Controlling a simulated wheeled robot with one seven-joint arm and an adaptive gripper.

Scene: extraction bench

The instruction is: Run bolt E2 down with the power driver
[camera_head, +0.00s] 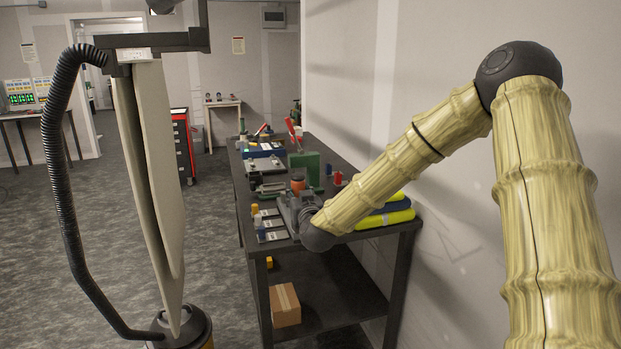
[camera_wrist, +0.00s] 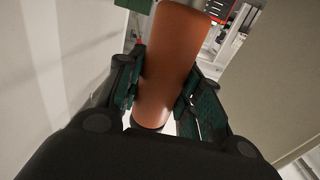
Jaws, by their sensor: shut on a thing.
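In the wrist view my gripper (camera_wrist: 161,88) is shut around an orange-brown cylinder, which looks like the body of the power driver (camera_wrist: 168,62). Dark green finger pads press on both its sides. In the head view my gripper (camera_head: 302,205) is over the near part of the dark bench (camera_head: 340,160), partly hidden by my forearm. An orange top of the driver (camera_head: 298,183) shows just beyond it. The driver's working tip is hidden. I cannot make out bolt E2 or its label in either view.
A green block (camera_head: 306,165), a blue fixture (camera_head: 264,150) and red-handled clamps (camera_head: 290,127) stand farther along the bench. Yellow and blue rolls (camera_head: 385,216) lie at its near right. A cardboard box (camera_head: 285,304) is on the lower shelf. A hanging hose (camera_head: 62,180) is at left.

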